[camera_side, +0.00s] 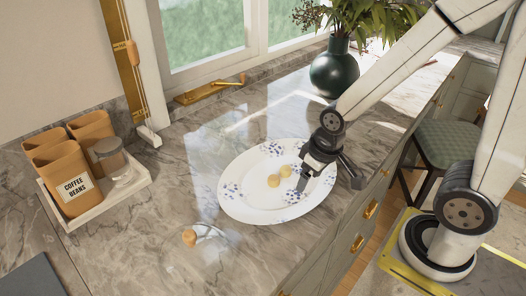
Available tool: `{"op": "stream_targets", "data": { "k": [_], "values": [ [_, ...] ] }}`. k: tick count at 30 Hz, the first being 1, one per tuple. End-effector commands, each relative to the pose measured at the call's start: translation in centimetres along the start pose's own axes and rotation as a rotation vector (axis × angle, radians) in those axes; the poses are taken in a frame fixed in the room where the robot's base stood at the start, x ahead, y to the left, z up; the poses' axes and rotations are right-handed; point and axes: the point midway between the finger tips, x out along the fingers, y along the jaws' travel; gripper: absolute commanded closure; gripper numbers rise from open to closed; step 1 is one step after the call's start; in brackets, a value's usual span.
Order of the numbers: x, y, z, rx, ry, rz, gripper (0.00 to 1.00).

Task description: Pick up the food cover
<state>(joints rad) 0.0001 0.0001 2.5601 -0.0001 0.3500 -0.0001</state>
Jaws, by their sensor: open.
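A small round wooden knob (189,237) shows at the front of the counter, left of the plate. Pale curved glints beside it look like clear glass, so it may be the handle of a transparent food cover; the cover's outline is too faint to trace. A large white oval plate (243,208) with blue floral patterns lies right of the knob, with small round yellowish pieces of food (274,181) on it. My gripper (325,186) is open over the plate's right edge, near the food and well apart from the knob. I cannot tell whether it touches the plate.
A white tray (136,185) with brown canisters (72,183) and a glass jar (112,160) stands at the left. A dark green vase (334,73) with a plant stands at the back. The counter's front edge runs along the right, above drawers (352,232).

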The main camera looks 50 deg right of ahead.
Motion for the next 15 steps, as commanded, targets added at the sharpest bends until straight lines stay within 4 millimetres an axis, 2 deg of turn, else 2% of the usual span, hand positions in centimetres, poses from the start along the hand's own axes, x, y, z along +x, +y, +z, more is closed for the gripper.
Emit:
{"op": "stream_targets", "data": {
  "k": [2, 3, 11, 15],
  "values": [
    [0.0, 0.0, 0.0, 0.0, 0.0, 0.0, 0.16],
    [0.0, 0.0, 0.0, 0.0, 0.0, 0.0, 0.21],
    [-0.01, -0.05, -0.06, -0.002, 0.001, -0.001, 0.21],
    [-0.1, -0.72, -0.64, -0.029, 0.006, -0.007, 0.21]
  ]
}}
